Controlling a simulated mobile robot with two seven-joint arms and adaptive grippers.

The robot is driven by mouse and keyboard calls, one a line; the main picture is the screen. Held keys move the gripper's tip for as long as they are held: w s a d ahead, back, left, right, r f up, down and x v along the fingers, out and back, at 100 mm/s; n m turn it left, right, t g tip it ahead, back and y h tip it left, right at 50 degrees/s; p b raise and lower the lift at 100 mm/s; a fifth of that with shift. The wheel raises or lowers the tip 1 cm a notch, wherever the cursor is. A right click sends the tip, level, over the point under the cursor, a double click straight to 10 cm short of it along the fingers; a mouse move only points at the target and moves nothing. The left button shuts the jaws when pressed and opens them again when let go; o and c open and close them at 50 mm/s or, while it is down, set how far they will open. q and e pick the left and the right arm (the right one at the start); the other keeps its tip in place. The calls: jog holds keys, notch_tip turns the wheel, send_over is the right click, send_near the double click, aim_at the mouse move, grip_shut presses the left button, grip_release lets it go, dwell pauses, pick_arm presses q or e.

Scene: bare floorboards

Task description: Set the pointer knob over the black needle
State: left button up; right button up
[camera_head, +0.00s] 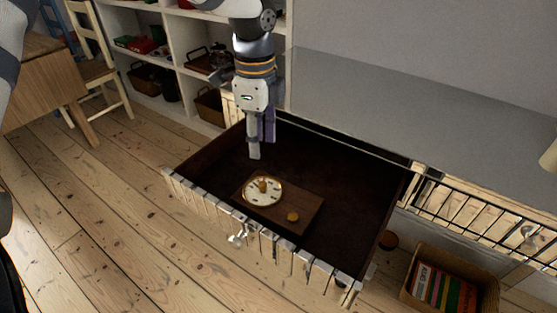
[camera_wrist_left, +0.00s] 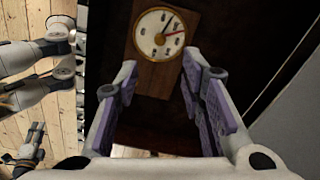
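A round dial with a cream face and gold rim (camera_head: 263,192) lies on a brown wooden board (camera_head: 310,207) inside an open drawer. A small golden knob (camera_head: 262,185) stands near the dial's middle. In the left wrist view the dial (camera_wrist_left: 148,30) shows a black needle (camera_wrist_left: 167,25) pointing up and right and a red needle (camera_wrist_left: 175,34) pointing right. My left gripper (camera_head: 262,147) hangs over the drawer behind the dial, apart from it. Its fingers (camera_wrist_left: 160,72) are spread and nothing is between them. What seems to be my right gripper (camera_wrist_left: 35,145) shows small at the left wrist view's lower left.
The drawer's slatted front (camera_head: 270,245) and dark walls surround the board. A grey top (camera_head: 390,105) lies behind right. A book basket (camera_head: 445,285) stands on the floor at right.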

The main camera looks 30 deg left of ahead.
pick_arm(q)
send_over(262, 184)
notch_tip(262, 184, down, 6)
jog(key=shift+s+f+b, duration=0.15)
jog(key=shift+b, duration=0.2)
notch_tip(262, 184, down, 6)
jog(key=shift+r+b, duration=0.1)
jog(key=shift+b, duration=0.2)
jog(key=shift+w, duration=0.2)
pick_arm(e)
jog(key=shift+s+f+g, duration=0.3)
jog(key=shift+s+f, duration=0.45)
pick_arm(q)
grip_shut()
